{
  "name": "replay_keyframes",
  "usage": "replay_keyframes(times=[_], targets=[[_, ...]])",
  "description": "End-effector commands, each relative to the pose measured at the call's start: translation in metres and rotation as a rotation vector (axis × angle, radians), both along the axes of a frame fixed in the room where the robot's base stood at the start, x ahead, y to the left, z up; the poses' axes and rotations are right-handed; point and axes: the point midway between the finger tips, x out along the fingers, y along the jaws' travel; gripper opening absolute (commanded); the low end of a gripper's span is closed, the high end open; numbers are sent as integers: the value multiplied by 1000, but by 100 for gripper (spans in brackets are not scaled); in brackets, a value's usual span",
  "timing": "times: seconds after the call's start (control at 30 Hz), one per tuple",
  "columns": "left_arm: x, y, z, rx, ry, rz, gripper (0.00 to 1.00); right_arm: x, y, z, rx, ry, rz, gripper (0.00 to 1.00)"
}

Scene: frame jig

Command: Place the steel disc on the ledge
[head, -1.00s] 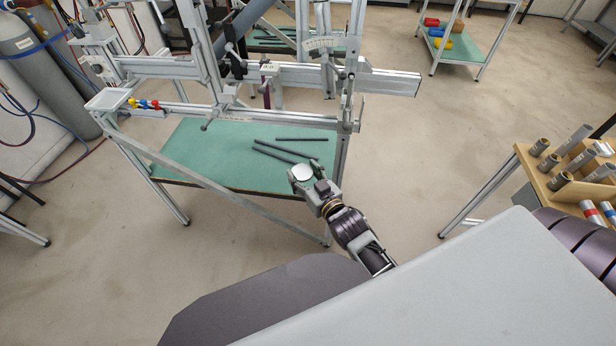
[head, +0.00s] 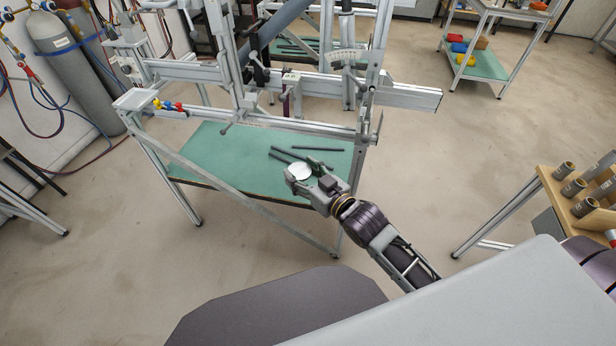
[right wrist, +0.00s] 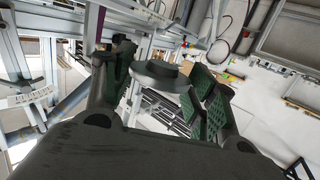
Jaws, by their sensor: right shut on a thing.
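The steel disc (head: 300,171) is a pale, round, flat piece in my right gripper (head: 295,179). The gripper is shut on it and holds it in front of the metal frame jig, over the green lower shelf in the picture. In the right wrist view the disc (right wrist: 160,74) sits between the two dark fingers with green pads. A pale flat ledge-like plate (head: 134,99) is at the left end of the jig, well left of the disc; I cannot tell whether it is the ledge of the task. My left gripper is not in view.
The jig's rail (head: 295,87) and right post (head: 368,120) stand just behind my right gripper. Dark rods (head: 316,149) lie on the green shelf (head: 215,150). A wooden rack with tubes (head: 575,187) is at right. Gas cylinders (head: 75,65) stand at left.

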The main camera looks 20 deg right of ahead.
Motion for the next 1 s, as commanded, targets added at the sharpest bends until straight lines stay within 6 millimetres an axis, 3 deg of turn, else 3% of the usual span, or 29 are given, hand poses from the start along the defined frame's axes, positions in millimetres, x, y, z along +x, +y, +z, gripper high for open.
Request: replay_keyframes(times=[1.0], targets=[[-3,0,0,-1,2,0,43,-4,57,83,-2,-4,264,24]])
